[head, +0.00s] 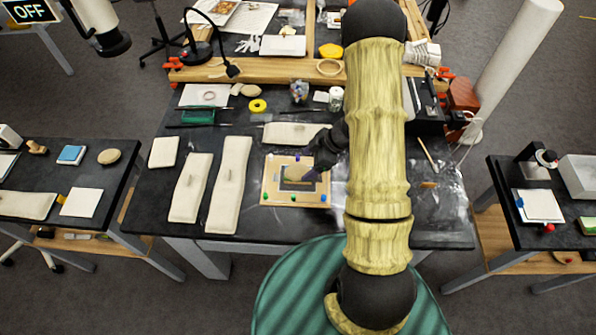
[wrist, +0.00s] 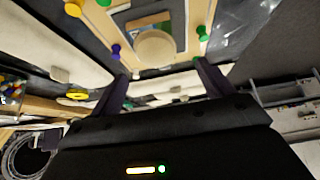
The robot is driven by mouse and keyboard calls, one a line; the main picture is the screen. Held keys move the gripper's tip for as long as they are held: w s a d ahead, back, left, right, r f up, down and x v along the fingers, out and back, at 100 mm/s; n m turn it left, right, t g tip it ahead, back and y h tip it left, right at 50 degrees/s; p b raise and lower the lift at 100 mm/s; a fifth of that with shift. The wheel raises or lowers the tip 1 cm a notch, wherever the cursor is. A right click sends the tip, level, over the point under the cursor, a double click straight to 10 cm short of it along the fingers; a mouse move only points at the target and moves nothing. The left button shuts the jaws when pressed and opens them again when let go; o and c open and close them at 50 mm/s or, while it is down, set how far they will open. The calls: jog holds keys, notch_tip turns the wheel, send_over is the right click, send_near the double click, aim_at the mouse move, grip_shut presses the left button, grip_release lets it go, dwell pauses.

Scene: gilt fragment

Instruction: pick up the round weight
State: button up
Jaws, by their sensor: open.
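A pale round disc, which looks like the round weight (wrist: 155,48), lies inside the pinned wooden frame (wrist: 92,18) in the wrist view. It sits over a dark panel with a small coloured patch beside it. In the head view the frame (head: 268,180) lies on the middle dark table, and my gripper (head: 311,174) hangs over its right part, hiding some of the inside. In the wrist view my gripper (wrist: 160,84) is open, its two fingers apart with nothing held between them. The disc appears just beyond the fingertips; I cannot tell the height gap.
Long pale padded weights (head: 231,185) lie left of the frame, and another pad (head: 290,133) lies behind it. Coloured pins stand on the frame's border, including a blue one (wrist: 115,49). A tan round object (head: 109,156) lies on the left table. A yellow ring (head: 257,105) lies farther back.

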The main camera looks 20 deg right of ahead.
aim_at(300, 170)
jog(key=shift+d+p+x, duration=0.15)
jog(key=shift+p+x, duration=0.2)
jog(key=shift+x, duration=0.95)
jog(key=shift+d+p+x, duration=0.15)
jog(key=shift+p+x, duration=0.2)
jog(key=shift+x, duration=0.95)
jog(key=shift+w+f, duration=0.1)
jog(key=shift+f, duration=0.05)
jog(key=c, duration=1.3)
notch_tip(300, 170, up, 10)
jog(key=shift+r+b, duration=0.1)
jog(key=shift+b, duration=0.25)
